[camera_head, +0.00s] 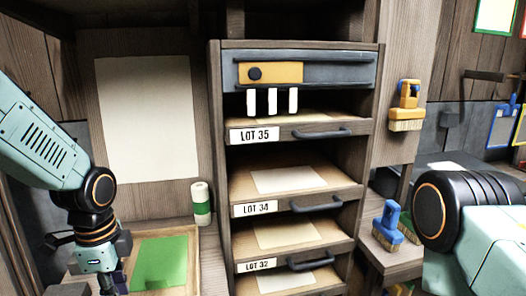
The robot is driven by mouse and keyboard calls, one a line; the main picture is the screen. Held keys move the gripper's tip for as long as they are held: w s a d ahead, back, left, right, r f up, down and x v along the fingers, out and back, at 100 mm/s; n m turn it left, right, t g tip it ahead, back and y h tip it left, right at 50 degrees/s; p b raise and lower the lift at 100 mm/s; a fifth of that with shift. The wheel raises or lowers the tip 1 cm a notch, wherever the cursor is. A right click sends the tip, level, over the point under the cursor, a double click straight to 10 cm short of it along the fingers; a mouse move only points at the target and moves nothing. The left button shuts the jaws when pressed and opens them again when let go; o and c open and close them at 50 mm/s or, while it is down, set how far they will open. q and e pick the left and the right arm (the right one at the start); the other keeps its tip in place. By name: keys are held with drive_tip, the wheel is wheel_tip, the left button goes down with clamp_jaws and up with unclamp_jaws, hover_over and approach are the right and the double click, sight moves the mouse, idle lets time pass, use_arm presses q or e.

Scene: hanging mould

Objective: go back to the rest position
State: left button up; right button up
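My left arm comes in from the left and bends down at a black joint. Its gripper (115,284) points down at the bottom edge, over the near left part of a wooden tray with a green sheet (160,262). Its fingertips are cut off by the frame, so I cannot tell whether it is open or holds anything. My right arm shows at the lower right only as a black joint and pale green links. My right gripper is outside the view.
A wooden rack (218,150) with labelled drawers stands in the middle. White strips (272,101) hang above the LOT 35 drawer (350,128). A green and white roll (201,204) stands left of it. An orange brush (406,108) hangs at right; a blue brush (391,222) is below.

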use_arm(q)
drive_tip(key=w+d+f+n+t, duration=0.3)
drive_tip(key=w+n+t, duration=0.15)
drive_tip(key=n, duration=0.25)
drive_tip(key=s+f+n+h+b, duration=0.1)
drive_tip(key=s+f+n, duration=0.5)
drive_tip(key=f, duration=0.3)
drive_tip(key=s+f+n+g, duration=0.1)
drive_tip(key=s+f, duration=0.4)
drive_tip(key=s, duration=0.3)
drive_tip(key=s+f+n+g+b, duration=0.1)
drive_tip(key=s+f+g, duration=0.1)
drive_tip(key=s+f, duration=0.3)
drive_tip(key=s+f+g+y+b, duration=0.1)
drive_tip(key=s+f, duration=0.4)
drive_tip(key=s, duration=0.6)
drive_tip(key=shift+d+f+n, duration=0.25)
drive_tip(key=shift+d+n, duration=0.15)
drive_tip(key=shift+d, duration=0.05)
drive_tip(key=shift+s, duration=0.2)
